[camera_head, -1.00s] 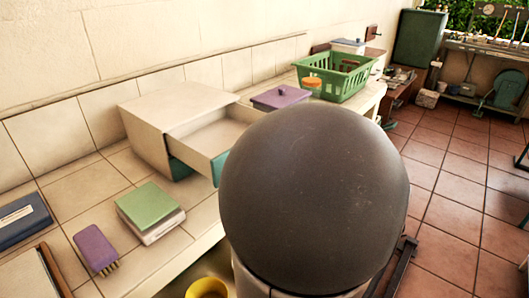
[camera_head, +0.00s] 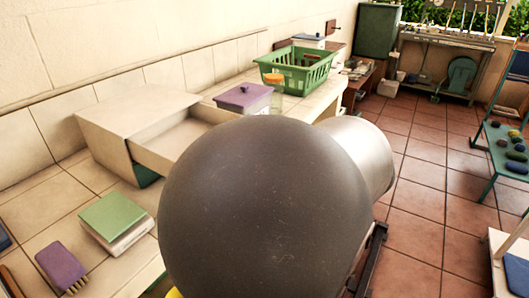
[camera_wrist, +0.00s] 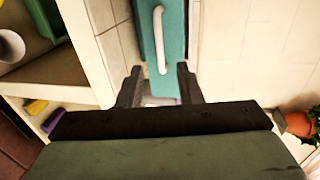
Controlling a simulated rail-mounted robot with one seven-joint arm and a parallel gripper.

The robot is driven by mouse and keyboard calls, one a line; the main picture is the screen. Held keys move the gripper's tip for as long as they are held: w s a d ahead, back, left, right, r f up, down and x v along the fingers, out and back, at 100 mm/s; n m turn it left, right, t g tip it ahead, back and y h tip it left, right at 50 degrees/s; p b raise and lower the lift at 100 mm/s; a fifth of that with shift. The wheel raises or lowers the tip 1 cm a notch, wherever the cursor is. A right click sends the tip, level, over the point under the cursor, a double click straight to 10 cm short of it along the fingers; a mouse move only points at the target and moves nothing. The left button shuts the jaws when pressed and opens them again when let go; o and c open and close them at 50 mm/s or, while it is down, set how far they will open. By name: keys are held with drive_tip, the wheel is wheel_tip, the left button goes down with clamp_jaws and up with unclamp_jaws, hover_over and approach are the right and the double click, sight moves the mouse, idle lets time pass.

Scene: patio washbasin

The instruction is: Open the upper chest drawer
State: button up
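The pale chest (camera_head: 120,112) stands on the tiled counter in the head view. Its upper drawer (camera_head: 178,136) is pulled out towards the right, and its inside looks empty. My dark arm hides the drawer's front end there. A teal front below the upper drawer (camera_head: 145,175) shows in part. In the wrist view a teal drawer front (camera_wrist: 170,25) with a white bar handle (camera_wrist: 159,40) lies ahead. My gripper (camera_wrist: 159,82) has its two fingers apart, one on each side of the handle's near end. I cannot tell whether they touch it. My gripper is hidden in the head view.
A purple lidded box (camera_head: 243,97), a jar with an orange lid (camera_head: 273,90) and a green basket (camera_head: 297,67) stand beyond the chest. A green-topped block (camera_head: 114,220) and a purple brush (camera_head: 61,266) lie nearer. The tiled floor on the right has free room.

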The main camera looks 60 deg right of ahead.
drive_tip(key=v, duration=0.8)
drive_tip(key=w+a+f+n+g+y+p, duration=0.2)
drive_tip(key=w+a+n+g+y+p, duration=0.1)
drive_tip(key=w+a+g, duration=0.4)
drive_tip(key=w+a+f+n+g+y+p, duration=0.25)
drive_tip(key=w+a+y, duration=0.2)
drive_tip(key=a, duration=0.45)
drive_tip(key=a+f+n+g+h+p, duration=0.1)
drive_tip(key=a+n+g+h+p, duration=0.4)
drive_tip(key=a+n, duration=0.7)
drive_tip(key=a+h+p, duration=0.2)
drive_tip(key=a+h, duration=0.1)
drive_tip(key=shift+a+g, duration=0.25)
drive_tip(key=shift+g, duration=0.1)
